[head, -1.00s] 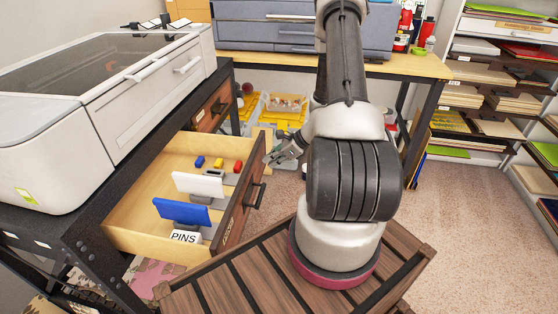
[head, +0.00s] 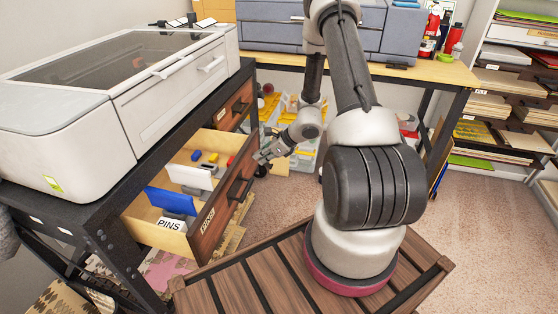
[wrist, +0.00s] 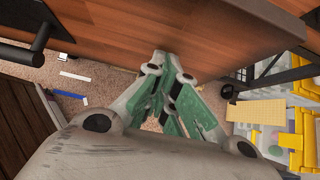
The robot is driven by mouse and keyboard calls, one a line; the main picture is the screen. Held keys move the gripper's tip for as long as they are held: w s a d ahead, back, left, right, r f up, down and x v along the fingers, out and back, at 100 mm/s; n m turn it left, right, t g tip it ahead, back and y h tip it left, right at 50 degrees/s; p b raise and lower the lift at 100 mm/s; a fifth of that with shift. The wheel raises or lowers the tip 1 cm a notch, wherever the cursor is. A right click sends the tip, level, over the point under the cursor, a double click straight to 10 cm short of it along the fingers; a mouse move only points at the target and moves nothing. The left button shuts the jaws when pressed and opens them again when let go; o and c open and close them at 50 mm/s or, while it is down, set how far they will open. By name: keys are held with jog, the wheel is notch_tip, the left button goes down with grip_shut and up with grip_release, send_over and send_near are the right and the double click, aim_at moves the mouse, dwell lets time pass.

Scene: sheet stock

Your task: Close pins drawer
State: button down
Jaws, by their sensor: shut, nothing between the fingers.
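The pins drawer (head: 212,222) is partly pulled out from under the black bench at left in the head view. It has a brown wooden front, a dark handle (head: 240,187) and pale wood sides. A white PINS label (head: 171,224) shows at its near side. Inside are a blue divider (head: 170,201), a white divider (head: 190,177) and small coloured pieces. My gripper (head: 262,157) is shut and empty by the far end of the drawer front. In the wrist view its fingertips (wrist: 163,60) are close against the wooden front (wrist: 200,28); contact is unclear.
A large white machine (head: 120,95) stands on the bench above the drawer. Another brown drawer front (head: 236,105) lies beyond. Yellow and clear bins (head: 290,105) sit under the back table. Carpet is open at right, before the paper shelves (head: 505,105).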

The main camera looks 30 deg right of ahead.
jog(key=w+a, duration=1.4)
jog(key=shift+w+a, duration=0.3)
jog(key=shift+w, duration=0.1)
jog(key=shift+d, duration=0.1)
